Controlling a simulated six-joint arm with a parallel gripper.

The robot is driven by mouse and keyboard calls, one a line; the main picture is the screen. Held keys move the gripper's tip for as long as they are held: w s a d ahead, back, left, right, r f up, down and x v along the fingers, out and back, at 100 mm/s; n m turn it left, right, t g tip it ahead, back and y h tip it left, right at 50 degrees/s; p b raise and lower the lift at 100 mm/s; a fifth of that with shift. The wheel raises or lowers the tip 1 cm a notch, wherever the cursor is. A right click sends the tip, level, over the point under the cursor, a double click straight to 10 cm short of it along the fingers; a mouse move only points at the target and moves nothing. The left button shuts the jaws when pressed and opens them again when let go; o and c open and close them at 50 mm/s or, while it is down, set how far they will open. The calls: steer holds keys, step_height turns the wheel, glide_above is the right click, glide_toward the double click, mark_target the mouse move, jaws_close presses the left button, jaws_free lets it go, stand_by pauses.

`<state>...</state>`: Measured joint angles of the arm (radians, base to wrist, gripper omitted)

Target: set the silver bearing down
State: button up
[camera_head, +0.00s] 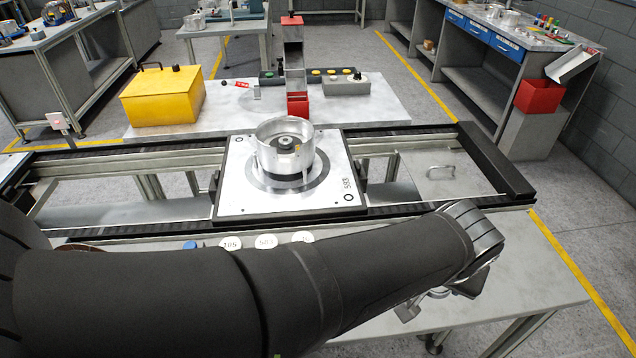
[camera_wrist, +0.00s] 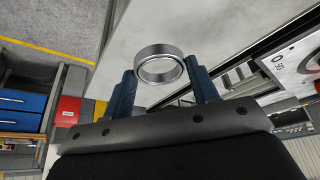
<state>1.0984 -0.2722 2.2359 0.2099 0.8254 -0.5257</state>
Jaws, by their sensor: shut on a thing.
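The silver bearing (camera_wrist: 159,49) is a plain, shiny metal ring. In the wrist view it sits between the two blue fingers of my gripper (camera_wrist: 160,72), which is shut on it near the fingertips. Pale grey bench surface shows beyond the ring; I cannot tell the gap between them. In the head view my gripper (camera_head: 438,299) is over the near bench at the lower right, mostly hidden behind my arm.
A square pallet (camera_head: 234,188) marked 583 carries a round metal housing (camera_head: 274,155) on the conveyor rails. Round labelled discs (camera_head: 266,241) lie along the near bench's back edge, partly behind my arm. Bare bench (camera_head: 530,270) lies right of my gripper. A yellow box (camera_head: 163,97) stands behind the conveyor.

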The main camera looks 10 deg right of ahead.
steer(key=w+a+f, duration=0.1)
steer(key=w+f, duration=0.1)
steer(key=w, duration=0.1)
steer(key=w+a+f, duration=0.2)
steer(key=w, duration=0.2)
steer(key=w+a+f, duration=0.1)
steer(key=w+f, duration=0.2)
steer(key=shift+w+a, duration=0.15)
steer(key=shift+a, duration=0.25)
steer(key=shift+f, duration=1.95)
steer(key=shift+f, duration=0.1)
steer(key=o, duration=1)
steer(key=shift+o, duration=0.2)
steer(key=shift+r, duration=0.55)
steer(key=v, duration=1)
steer(key=shift+a+r, duration=0.15)
steer(key=shift+r, duration=0.1)
steer(key=shift+o, duration=0.4)
steer(key=shift+s+a+r, duration=0.1)
steer(key=shift+s+r, duration=0.1)
steer(key=shift+r, duration=0.05)
